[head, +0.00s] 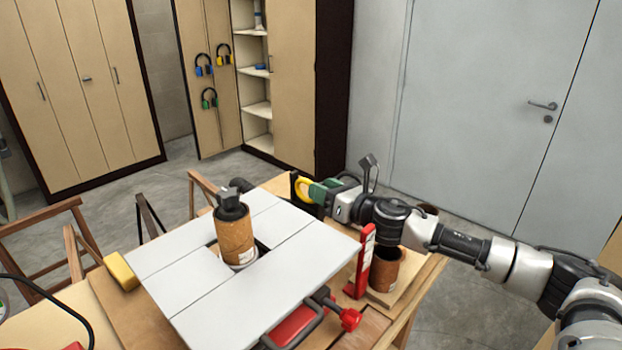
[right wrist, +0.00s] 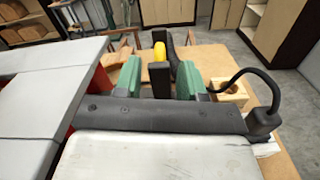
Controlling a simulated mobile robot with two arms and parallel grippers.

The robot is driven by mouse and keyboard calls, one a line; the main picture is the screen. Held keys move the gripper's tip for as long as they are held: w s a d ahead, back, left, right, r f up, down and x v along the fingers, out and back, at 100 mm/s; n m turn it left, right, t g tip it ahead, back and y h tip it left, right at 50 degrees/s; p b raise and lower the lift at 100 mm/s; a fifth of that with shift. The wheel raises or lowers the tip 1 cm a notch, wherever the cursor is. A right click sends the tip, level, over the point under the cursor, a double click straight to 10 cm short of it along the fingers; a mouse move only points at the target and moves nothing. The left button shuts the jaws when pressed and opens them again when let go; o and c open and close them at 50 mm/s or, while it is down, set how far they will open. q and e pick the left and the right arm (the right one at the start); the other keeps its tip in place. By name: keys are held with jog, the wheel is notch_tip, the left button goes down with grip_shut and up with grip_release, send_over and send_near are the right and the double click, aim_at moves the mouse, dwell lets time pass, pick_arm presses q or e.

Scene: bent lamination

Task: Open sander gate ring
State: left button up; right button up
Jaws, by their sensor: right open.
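The sander's grey slatted table (head: 285,290) fills the middle of the head view. A brown sanding sleeve (head: 236,238) stands upright in its centre opening, with a black top. A yellow ring-like part (head: 303,190) shows beside black parts past the table's back right corner; it also shows in the right wrist view (right wrist: 160,50), partly hidden. My right gripper (head: 312,192) is at this part, its green fingers open. In the right wrist view the fingers (right wrist: 160,70) stand apart on either side of a black upright piece. I cannot tell whether they touch it.
A red upright piece (head: 363,260) and a brown cylinder (head: 385,268) on a wooden base stand right of the table, below my right arm. A yellow block (head: 121,271) lies left. Sawhorse-like wooden frames (head: 50,240) stand behind left. Cabinets (head: 80,85) line the back.

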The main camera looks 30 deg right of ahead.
jog(key=p+x, duration=0.1)
jog(key=x, duration=0.3)
grip_shut()
